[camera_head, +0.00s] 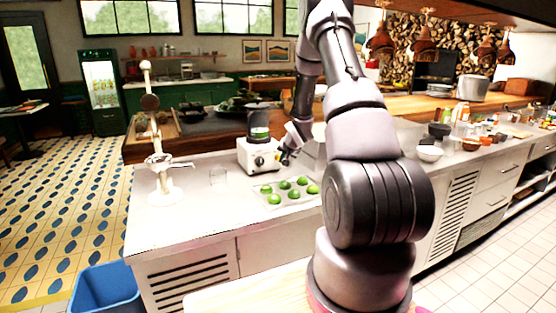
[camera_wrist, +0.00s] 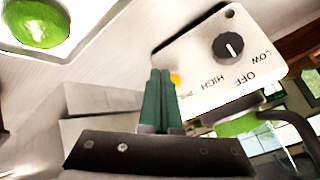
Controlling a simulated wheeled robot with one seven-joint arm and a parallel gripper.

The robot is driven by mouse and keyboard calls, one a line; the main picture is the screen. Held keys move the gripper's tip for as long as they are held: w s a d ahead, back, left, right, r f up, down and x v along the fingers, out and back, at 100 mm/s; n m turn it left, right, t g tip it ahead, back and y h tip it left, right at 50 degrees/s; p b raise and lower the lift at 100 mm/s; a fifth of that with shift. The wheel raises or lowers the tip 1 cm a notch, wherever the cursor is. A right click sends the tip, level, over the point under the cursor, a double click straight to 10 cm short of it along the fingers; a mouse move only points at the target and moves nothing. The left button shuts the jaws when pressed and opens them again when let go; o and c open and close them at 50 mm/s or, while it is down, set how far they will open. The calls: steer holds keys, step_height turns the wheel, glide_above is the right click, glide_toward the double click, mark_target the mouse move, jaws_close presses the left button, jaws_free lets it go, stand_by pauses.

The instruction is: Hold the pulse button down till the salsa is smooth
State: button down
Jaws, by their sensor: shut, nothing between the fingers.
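The blender's white base (camera_head: 259,159) stands on the pale counter, with a dark-lidded jar (camera_head: 259,133) holding something green on top. In the wrist view, the blender's white panel (camera_wrist: 200,62) shows a black dial (camera_wrist: 228,47) and the words LOW, OFF and HIGH. The yellow-orange pulse button (camera_wrist: 175,79) is partly hidden behind my fingertips. My gripper (camera_wrist: 161,73) is shut and empty, its green fingers together in front of the button. I cannot tell whether they touch or press it. In the head view, my gripper (camera_head: 283,157) is at the blender's right side. The salsa's smoothness cannot be judged.
A tray (camera_head: 262,189) with several green limes (camera_head: 285,184) lies in front of the blender. Bowls (camera_head: 430,153) stand farther right. The counter's left front is mostly clear.

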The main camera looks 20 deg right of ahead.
steer(key=shift+w, duration=0.1)
stand_by(0.6)
steer(key=shift+w, duration=0.35)
steer(key=shift+w, duration=0.45)
stand_by(0.8)
steer(key=shift+s, duration=0.9)
steer(key=shift+s+d, duration=0.1)
steer(key=shift+s, duration=2.4)
